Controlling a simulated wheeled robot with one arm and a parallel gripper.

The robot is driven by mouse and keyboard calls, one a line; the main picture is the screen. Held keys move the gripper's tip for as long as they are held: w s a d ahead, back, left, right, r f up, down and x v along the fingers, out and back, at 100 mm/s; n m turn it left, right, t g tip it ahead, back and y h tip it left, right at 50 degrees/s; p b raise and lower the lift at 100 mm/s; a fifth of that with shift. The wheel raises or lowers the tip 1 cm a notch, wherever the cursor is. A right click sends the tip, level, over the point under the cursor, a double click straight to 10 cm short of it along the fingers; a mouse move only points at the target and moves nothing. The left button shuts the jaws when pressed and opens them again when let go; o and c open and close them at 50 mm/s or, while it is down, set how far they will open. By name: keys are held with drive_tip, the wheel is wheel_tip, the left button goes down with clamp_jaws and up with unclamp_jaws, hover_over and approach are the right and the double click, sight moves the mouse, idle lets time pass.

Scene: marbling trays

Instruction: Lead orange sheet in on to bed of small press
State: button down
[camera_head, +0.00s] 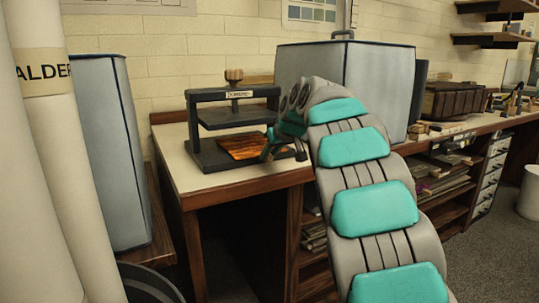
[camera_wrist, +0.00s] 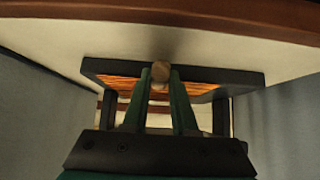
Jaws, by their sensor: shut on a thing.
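The small press (camera_head: 232,95) stands on the bench, with a dark frame, a raised top plate and a wooden knob. The orange sheet (camera_head: 238,147), marbled with dark streaks, is over the bed of the press (camera_head: 208,158), under the plate. It also shows as orange strips in the wrist view (camera_wrist: 122,83). My gripper (camera_head: 270,148) is at the sheet's right side in the head view. In the wrist view its fingers (camera_wrist: 160,83) are shut on a small pale wooden piece at the sheet's near edge. Whether the sheet rests fully on the bed I cannot tell.
A large grey covered box (camera_head: 345,75) stands on the bench behind my arm. Another grey covered box (camera_head: 108,150) and pale rolls (camera_head: 45,150) stand at the left. The bench top (camera_head: 180,175) is clear in front of the press.

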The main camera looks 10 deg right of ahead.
drive_tip(key=c, duration=0.6)
unclamp_jaws()
drive_tip(key=shift+r, duration=0.1)
drive_tip(key=shift+s+d+r, duration=0.1)
drive_tip(key=shift+s+r, duration=0.1)
drive_tip(key=shift+s, duration=0.05)
drive_tip(key=v, duration=0.7)
drive_tip(key=s+f+m+g+h, duration=0.1)
drive_tip(key=s+f+g, duration=0.2)
drive_tip(key=s+f, duration=0.7)
drive_tip(key=s+f+m+g+h, duration=0.1)
drive_tip(key=s+f+g, duration=0.3)
drive_tip(key=s+f, duration=0.6)
drive_tip(key=s+a+f+m+g, duration=0.1)
drive_tip(key=s+f, duration=0.8)
drive_tip(key=s, duration=2.2)
drive_tip(key=shift+s+f+m+g+h, duration=0.1)
drive_tip(key=shift+f+m+g+h, duration=0.1)
drive_tip(key=shift+g, duration=0.4)
drive_tip(key=shift+s+f+m+g+h, duration=0.1)
drive_tip(key=shift+s+f+g+h, duration=0.1)
drive_tip(key=shift+g, duration=0.4)
